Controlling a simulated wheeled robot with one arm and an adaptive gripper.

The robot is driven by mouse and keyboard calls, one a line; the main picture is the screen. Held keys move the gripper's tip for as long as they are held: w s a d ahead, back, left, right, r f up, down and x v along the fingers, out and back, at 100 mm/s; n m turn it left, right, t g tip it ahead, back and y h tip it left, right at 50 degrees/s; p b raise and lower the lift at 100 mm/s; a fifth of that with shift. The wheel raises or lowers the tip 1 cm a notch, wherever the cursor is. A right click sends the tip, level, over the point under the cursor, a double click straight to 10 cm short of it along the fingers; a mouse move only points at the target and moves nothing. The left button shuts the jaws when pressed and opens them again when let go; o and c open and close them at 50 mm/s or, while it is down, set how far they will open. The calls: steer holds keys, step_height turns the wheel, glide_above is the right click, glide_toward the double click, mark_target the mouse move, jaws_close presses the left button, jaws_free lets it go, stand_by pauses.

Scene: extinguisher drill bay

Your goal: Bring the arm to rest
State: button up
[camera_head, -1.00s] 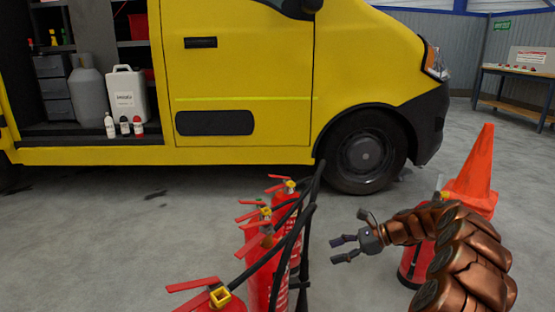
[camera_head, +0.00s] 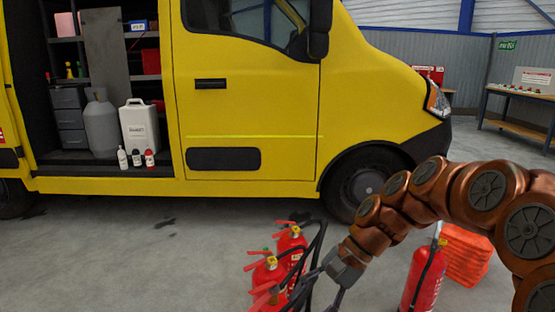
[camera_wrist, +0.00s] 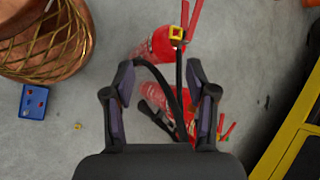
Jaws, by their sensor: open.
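My gripper (camera_head: 322,293) is low in the head view, just right of the cluster of red fire extinguishers (camera_head: 269,275). My copper arm bends down to it from the right edge. In the wrist view my gripper (camera_wrist: 161,78) has its two dark fingers spread apart. A red extinguisher (camera_wrist: 157,45) with a yellow fitting and black hoses shows beyond and between the fingers. Nothing is visibly held. The head view cuts off the fingertips' lower part, and I cannot tell whether they touch a hose.
A yellow van (camera_head: 260,110) with an open side bay stands behind. A workbench (camera_head: 520,103) stands far right. Grey floor at left is clear. A blue box (camera_wrist: 33,102) shows in the wrist view.

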steer(key=s+d+r+n+h+p, duration=0.2)
steer(key=s+d+r+p, duration=0.1)
steer(key=s+p, duration=0.3)
steer(key=s+d+r+n+h+p, duration=0.2)
steer(key=s+r+p, duration=0.4)
steer(key=s, duration=0.4)
steer(key=s+d+r+n+h+p, duration=0.3)
steer(key=s+d+r+p, duration=0.2)
steer(key=s, duration=0.3)
steer(key=shift+s+d+r+t+h+p, duration=0.2)
steer(key=shift+d+t+h+p, duration=0.15)
steer(key=shift+d, duration=0.4)
